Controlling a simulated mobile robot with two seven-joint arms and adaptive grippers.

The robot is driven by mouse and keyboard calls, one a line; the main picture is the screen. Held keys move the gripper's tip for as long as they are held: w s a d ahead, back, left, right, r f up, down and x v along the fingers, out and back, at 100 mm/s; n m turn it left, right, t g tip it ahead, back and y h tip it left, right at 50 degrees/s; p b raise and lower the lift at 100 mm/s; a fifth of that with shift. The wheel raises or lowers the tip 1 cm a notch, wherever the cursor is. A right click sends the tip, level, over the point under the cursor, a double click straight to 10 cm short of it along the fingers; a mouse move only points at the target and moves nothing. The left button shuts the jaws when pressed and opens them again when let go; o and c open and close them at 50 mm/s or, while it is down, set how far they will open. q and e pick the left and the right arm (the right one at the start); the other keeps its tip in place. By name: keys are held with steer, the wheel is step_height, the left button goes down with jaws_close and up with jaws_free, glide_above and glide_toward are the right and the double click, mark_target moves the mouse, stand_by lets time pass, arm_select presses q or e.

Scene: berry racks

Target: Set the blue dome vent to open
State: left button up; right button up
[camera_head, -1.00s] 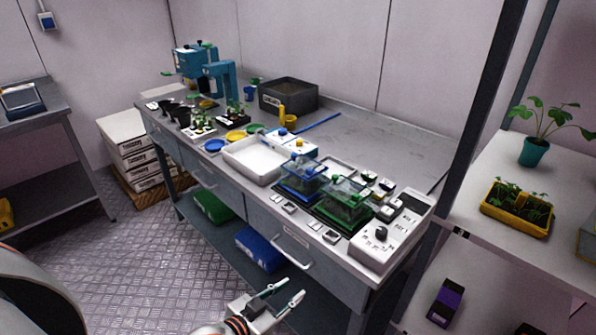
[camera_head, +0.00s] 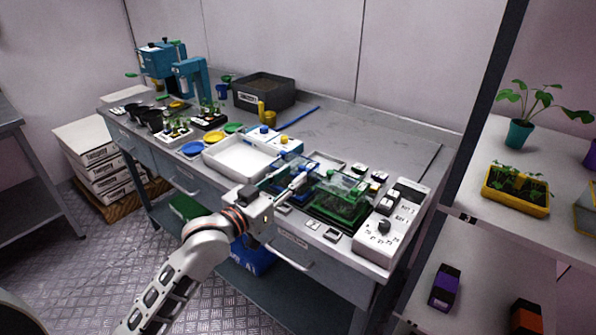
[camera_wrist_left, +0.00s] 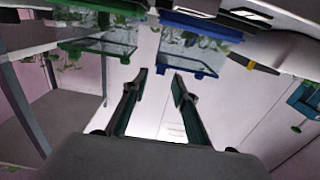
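The blue dome (camera_head: 270,186), a clear cover on a blue base, stands on the bench's front right part. In the head view my left gripper (camera_head: 300,182) reaches over it and hides much of it, so I cannot make out its vent setting. In the left wrist view, which looks upside down, the blue-based dome (camera_wrist_left: 192,48) is beyond the fingertips, with small blue parts on its lower picture edge. My left gripper (camera_wrist_left: 160,77) is open with nothing between its fingers. My right gripper is not in view.
A green dome (camera_head: 340,200) stands just right of the blue one, and also shows in the left wrist view (camera_wrist_left: 100,45). A white control box (camera_head: 388,232) with a dial is at the bench's right end. A white tray (camera_head: 236,172) is to the left.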

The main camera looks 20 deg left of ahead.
mark_target(301, 169)
arm_select(q)
steer(key=shift+x, duration=1.85)
jaws_close()
steer(key=shift+x, duration=1.25)
steer(key=shift+w+d+f, duration=0.15)
steer(key=shift+w+d, duration=0.1)
steer(key=shift+w, duration=0.35)
jaws_free()
steer(key=shift+a, duration=0.1)
